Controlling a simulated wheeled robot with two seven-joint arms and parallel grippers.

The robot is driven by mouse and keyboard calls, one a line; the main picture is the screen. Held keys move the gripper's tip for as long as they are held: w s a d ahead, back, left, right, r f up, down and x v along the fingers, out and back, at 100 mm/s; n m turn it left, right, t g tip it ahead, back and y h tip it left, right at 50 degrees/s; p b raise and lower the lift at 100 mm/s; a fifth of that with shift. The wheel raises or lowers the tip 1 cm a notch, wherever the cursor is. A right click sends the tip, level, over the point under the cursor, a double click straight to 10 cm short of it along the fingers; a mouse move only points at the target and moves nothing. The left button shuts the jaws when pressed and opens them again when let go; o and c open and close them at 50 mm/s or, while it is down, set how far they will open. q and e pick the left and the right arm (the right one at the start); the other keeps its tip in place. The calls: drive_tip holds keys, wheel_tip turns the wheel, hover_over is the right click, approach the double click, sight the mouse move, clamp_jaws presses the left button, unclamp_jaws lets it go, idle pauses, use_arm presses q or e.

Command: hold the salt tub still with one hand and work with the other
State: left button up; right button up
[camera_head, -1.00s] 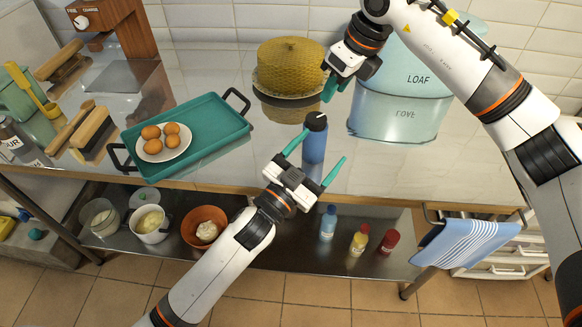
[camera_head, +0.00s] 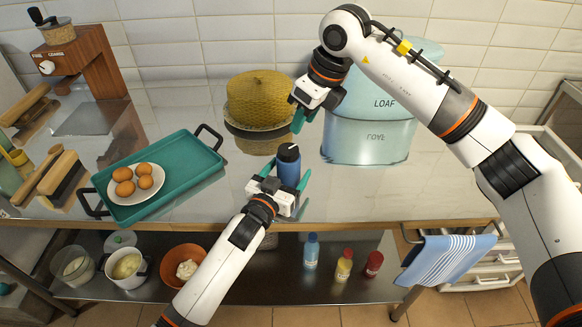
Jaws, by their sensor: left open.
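The salt tub appears to be the blue cylinder with a black top (camera_head: 288,168), upright on the steel worktop near its front edge. My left gripper (camera_head: 286,175) is open, with one green finger on each side of the tub's lower part. I cannot tell whether the fingers touch it. The palm hides the tub's base. My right gripper (camera_head: 303,118) hangs just above and behind the tub's top, apart from it and holding nothing visible. Its fingers are seen nearly edge-on, so their gap is unclear.
A teal tray (camera_head: 185,170) with a plate of eggs (camera_head: 137,183) lies to the left. A yellow woven dome (camera_head: 262,98) and a pale blue loaf bin (camera_head: 372,130) stand behind. Bottles and bowls sit on the lower shelf. A striped towel (camera_head: 447,260) hangs at right. The worktop right of the tub is clear.

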use_arm(q)
drive_tip(key=shift+x, duration=1.15)
drive_tip(key=c, duration=1.1)
